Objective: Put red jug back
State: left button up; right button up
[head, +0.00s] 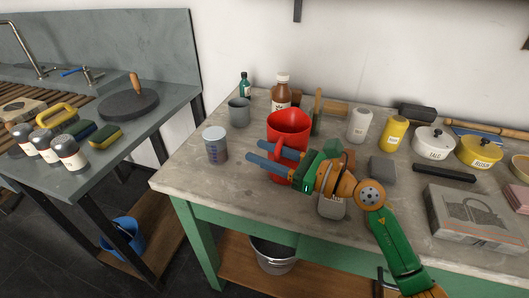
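The red jug (289,121) stands upright on the grey bench top (192,179), left of its middle. My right gripper (255,150) reaches across the jug's front from the right. Its two blue fingers point left and are spread apart, with red of the jug showing between and below them. I cannot tell whether either finger touches it. The gripper hides part of the jug's lower body. My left gripper is not in view.
A grey graduated cup (215,145) and grey mug (239,112) stand left of the jug. A brown bottle (282,91) is behind it. A grey labelled container (332,207) stands below my gripper. The bench's front left is clear.

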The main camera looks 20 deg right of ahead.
jog(key=b+v, duration=0.4)
jog(key=v, duration=0.8)
jog(key=shift+b, duration=0.35)
jog(key=shift+r, duration=0.1)
